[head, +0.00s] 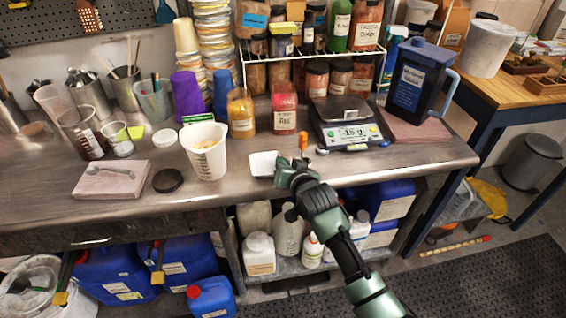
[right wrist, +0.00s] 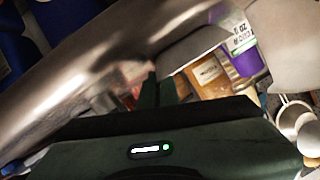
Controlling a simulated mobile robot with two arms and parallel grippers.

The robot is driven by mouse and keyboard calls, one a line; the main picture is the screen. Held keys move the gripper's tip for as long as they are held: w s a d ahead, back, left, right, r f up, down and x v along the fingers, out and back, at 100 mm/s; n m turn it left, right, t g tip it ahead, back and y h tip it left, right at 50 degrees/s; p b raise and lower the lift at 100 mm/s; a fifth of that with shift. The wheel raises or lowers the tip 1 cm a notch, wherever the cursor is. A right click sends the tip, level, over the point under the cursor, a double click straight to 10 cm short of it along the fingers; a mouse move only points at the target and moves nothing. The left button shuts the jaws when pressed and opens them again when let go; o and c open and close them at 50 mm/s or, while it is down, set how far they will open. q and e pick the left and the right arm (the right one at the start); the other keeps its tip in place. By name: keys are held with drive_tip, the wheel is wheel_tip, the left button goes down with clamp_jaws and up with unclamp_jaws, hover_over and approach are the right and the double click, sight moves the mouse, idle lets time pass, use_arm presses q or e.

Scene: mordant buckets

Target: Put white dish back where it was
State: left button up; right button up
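The white dish (head: 263,164) is a small, shallow, rectangular dish near the front edge of the steel bench, left of the scale. My right gripper (head: 284,174) is at the dish's right side, with its fingers close together on the dish's edge. In the right wrist view, a pale sheet-like edge of the dish (right wrist: 198,47) meets the fingertips (right wrist: 160,88). Whether the dish touches the bench is hard to tell. My left gripper is not in view.
A digital scale (head: 346,126) stands to the right, with a blue jug (head: 416,82) behind it. A white measuring jug (head: 206,152) stands left of the dish. Red (head: 284,110) and orange (head: 240,113) jars stand behind. The bench front (head: 400,160) is clear on the right.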

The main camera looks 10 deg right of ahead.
drive_tip(key=shift+o, duration=1.4)
drive_tip(key=shift+r, duration=0.15)
drive_tip(key=v, duration=1.2)
